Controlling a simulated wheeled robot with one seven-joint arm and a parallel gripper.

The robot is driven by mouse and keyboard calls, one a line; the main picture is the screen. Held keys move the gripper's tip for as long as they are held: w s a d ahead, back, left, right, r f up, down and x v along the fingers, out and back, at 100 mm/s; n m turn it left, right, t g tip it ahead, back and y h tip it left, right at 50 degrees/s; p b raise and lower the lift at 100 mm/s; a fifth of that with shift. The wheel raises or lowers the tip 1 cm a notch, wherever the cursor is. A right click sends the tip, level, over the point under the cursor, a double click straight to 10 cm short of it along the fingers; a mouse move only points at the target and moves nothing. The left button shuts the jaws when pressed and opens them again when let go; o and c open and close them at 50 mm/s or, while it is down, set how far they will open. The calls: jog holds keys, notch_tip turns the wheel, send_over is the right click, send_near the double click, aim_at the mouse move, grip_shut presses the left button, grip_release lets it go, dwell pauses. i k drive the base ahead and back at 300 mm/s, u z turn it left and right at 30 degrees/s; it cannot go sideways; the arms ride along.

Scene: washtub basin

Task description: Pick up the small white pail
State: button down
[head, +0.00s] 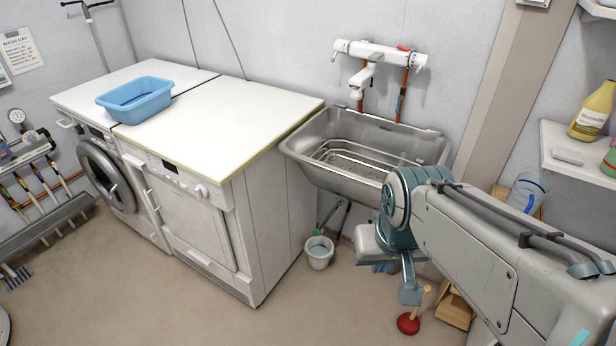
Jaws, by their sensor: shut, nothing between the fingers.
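The small white pail (319,254) stands upright on the floor, in the gap between the white machine and the space under the sink. Its open top faces up and its inside looks greyish blue. My arm comes in from the right and bends down in front of the sink. My gripper (410,291) hangs at the arm's lower end, to the right of the pail and apart from it. It is shut and empty. The arm hides part of the sink's right side and the floor beneath.
The steel sink (315,168) overhangs behind the pail. White machines (205,210) stand to the left, with a blue basin (135,105) on top. A red plunger (408,323) and a wooden box (455,308) are near my gripper. The front floor is clear.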

aim_at(318, 250)
jog(key=z, duration=2.45)
jog(key=k, duration=0.95)
jog(key=u, duration=1.35)
jog(key=i, duration=0.5)
jog(key=u, duration=0.05)
